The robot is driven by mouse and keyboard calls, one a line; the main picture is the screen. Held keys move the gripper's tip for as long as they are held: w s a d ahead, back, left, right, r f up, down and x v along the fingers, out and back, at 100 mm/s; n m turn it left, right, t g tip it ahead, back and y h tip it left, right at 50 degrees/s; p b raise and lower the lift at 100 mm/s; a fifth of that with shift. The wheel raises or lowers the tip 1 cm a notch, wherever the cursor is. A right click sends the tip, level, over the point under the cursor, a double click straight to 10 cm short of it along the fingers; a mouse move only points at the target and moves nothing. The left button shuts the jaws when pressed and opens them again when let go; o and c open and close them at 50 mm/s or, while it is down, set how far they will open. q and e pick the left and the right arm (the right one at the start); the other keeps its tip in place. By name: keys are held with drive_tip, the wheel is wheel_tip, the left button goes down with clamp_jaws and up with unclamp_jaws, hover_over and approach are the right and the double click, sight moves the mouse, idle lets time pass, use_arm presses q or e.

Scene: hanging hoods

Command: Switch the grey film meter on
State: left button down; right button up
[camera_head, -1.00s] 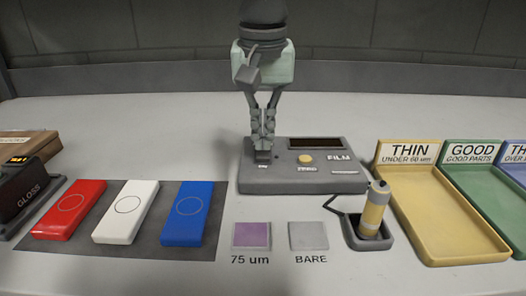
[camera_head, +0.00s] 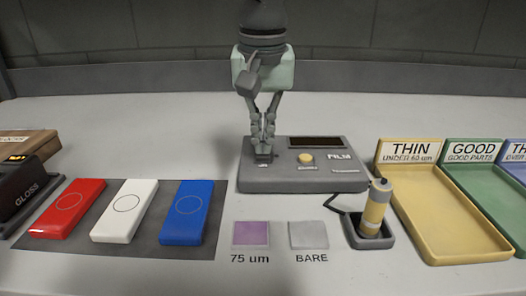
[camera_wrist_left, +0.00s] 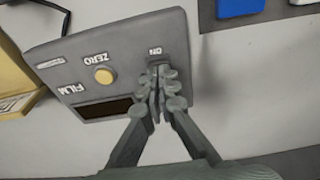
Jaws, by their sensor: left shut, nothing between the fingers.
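The grey film meter (camera_head: 330,178) stands on the bench, with a dark display (camera_head: 315,142), a yellow round ZERO button (camera_head: 306,158) and the word FILM. Its display looks dark. My left gripper (camera_head: 263,156) is shut and empty, pointing down over the meter's left part. In the left wrist view, my fingertips (camera_wrist_left: 157,75) are right by the ON label (camera_wrist_left: 154,50) of the meter (camera_wrist_left: 75,50). The fingers hide the switch there, and I cannot tell whether they touch it. My right gripper is not in view.
Red (camera_head: 68,208), white (camera_head: 125,210) and blue (camera_head: 187,212) panels lie on a dark mat at left. A yellow probe (camera_head: 375,208) stands in its holder right of the meter. Purple (camera_head: 251,234) and bare (camera_head: 308,235) squares lie in front. A yellow THIN tray (camera_head: 450,215) is at right.

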sight(263, 155)
use_arm(q)
drive_tip(key=shift+f, duration=0.45)
drive_tip(key=shift+r, duration=0.1)
wheel_tip(263, 155, up, 5)
drive_tip(key=p, duration=0.3)
drive_tip(key=shift+r+p, duration=0.6)
drive_tip(key=shift+r, duration=0.35)
